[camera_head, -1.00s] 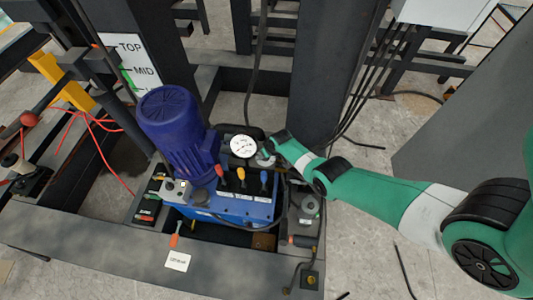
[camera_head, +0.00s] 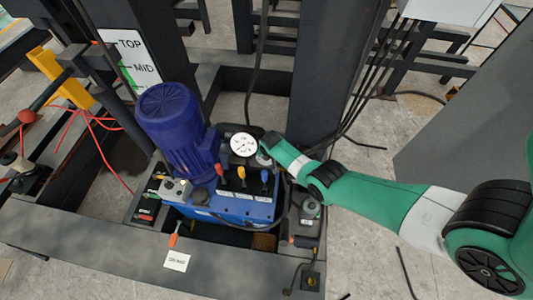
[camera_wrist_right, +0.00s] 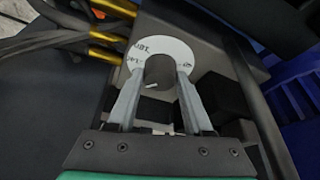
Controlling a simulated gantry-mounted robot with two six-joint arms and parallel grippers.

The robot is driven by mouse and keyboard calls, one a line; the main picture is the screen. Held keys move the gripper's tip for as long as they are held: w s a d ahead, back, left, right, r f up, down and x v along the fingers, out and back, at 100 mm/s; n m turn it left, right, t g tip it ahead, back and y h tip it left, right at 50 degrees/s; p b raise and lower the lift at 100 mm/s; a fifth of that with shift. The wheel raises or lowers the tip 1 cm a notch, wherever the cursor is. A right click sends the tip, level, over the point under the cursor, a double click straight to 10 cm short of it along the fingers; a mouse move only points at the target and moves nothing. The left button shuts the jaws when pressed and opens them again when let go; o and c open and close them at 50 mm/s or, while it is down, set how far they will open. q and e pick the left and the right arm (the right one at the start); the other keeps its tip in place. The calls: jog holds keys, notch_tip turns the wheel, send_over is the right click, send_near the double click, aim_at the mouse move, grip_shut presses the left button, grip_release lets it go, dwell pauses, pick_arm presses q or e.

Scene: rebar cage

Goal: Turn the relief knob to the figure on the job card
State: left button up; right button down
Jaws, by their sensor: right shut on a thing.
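The relief knob (camera_wrist_right: 159,70) is a dark round knob on a pale dial plate (camera_wrist_right: 180,46) with printed figures, which are too small to read fully. My right gripper (camera_wrist_right: 156,78) is shut on the knob, one finger on each side. In the head view, my right gripper (camera_head: 266,152) is beside the white pressure gauge (camera_head: 243,145), and the knob is mostly hidden there. The job card (camera_head: 177,261) is a small white card on the front beam; its writing is too small to read. My left gripper is not in view.
The blue power unit (camera_head: 236,206) carries red, yellow and blue levers (camera_head: 241,174) just below the gripper. A blue motor (camera_head: 178,130) stands to the left. Dark posts stand behind, and hoses with brass fittings (camera_wrist_right: 112,8) run close by at upper left.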

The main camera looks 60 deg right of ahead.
jog(key=shift+c, duration=1.5)
grip_release()
